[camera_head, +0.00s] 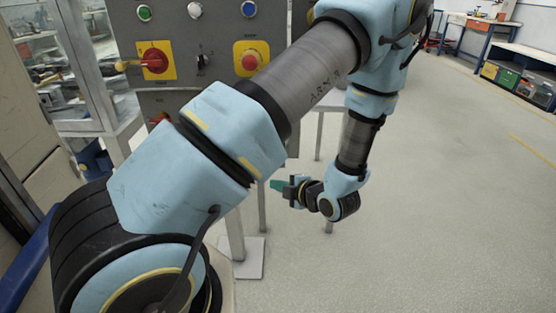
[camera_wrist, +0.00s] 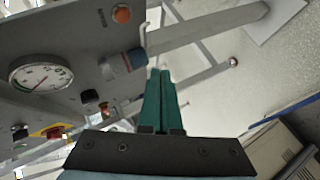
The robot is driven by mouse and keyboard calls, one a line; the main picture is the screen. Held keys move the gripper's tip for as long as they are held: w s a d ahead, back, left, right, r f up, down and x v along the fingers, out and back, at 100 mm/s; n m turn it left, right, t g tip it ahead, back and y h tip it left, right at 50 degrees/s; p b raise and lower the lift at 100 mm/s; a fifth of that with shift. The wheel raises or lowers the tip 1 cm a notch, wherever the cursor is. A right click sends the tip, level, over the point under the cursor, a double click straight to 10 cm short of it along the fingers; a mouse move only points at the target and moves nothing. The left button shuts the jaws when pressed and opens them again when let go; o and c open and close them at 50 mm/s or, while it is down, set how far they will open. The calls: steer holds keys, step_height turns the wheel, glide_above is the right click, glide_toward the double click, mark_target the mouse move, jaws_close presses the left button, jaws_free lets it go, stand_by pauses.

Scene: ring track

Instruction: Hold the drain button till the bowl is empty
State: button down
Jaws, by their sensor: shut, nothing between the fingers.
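My gripper (camera_head: 276,185) has its teal fingers shut, low beside the legs of the control panel in the head view. In the wrist view my gripper's fingertips (camera_wrist: 163,72) are together with nothing between them. Just beyond them, to the left, a short grey and blue cylinder (camera_wrist: 124,62) sticks out from the grey panel. I cannot tell whether it is the bowl. An orange button (camera_wrist: 122,14) is on that panel near the top, apart from the fingers. No button is clearly marked as the drain button, and the label by the orange one is too small to read.
The control panel (camera_head: 216,20) carries green, white and blue buttons, a red switch (camera_head: 154,60) and a red mushroom button (camera_head: 250,60). A round gauge (camera_wrist: 41,78) is left in the wrist view. The floor (camera_head: 430,180) to the right is open.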

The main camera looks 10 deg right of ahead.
steer(key=w+d, duration=0.1)
steer(key=w, duration=0.7)
steer(key=shift+w+d, duration=0.3)
steer(key=shift+w, duration=0.1)
stand_by(1.9)
steer(key=shift+w+d, duration=0.1)
steer(key=shift+w, duration=0.25)
steer(key=shift+w, duration=0.4)
stand_by(3.0)
stand_by(0.3)
steer(key=shift+s+b, duration=0.35)
steer(key=shift+s, duration=0.5)
